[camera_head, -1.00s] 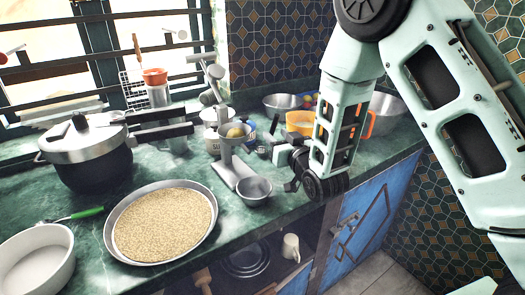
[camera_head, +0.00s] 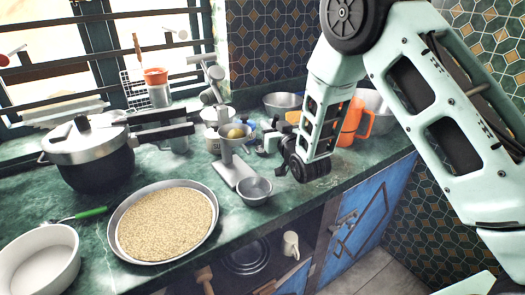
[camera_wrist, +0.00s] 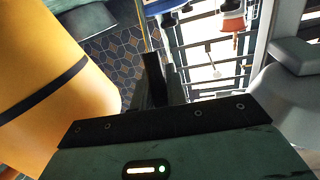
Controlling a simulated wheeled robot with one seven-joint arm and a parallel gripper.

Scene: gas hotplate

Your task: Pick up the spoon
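A thin utensil with a green handle (camera_head: 90,213), which looks like the spoon, lies on the counter at the left in the head view. Its metal end reaches left behind the white bowl (camera_head: 38,262) and is hard to make out. My gripper (camera_head: 264,143) is far to its right, above the counter just right of the grey press (camera_head: 235,170), and points left. I see nothing held in it. In the wrist view a dark finger (camera_wrist: 155,80) stands out near the middle, but the gap between the fingers is unclear. The green-handled utensil is not visible there.
A small metal cup (camera_head: 254,190) sits below my gripper. An orange jug (camera_head: 354,122) stands behind my arm. A barred window (camera_wrist: 205,60) is beyond.

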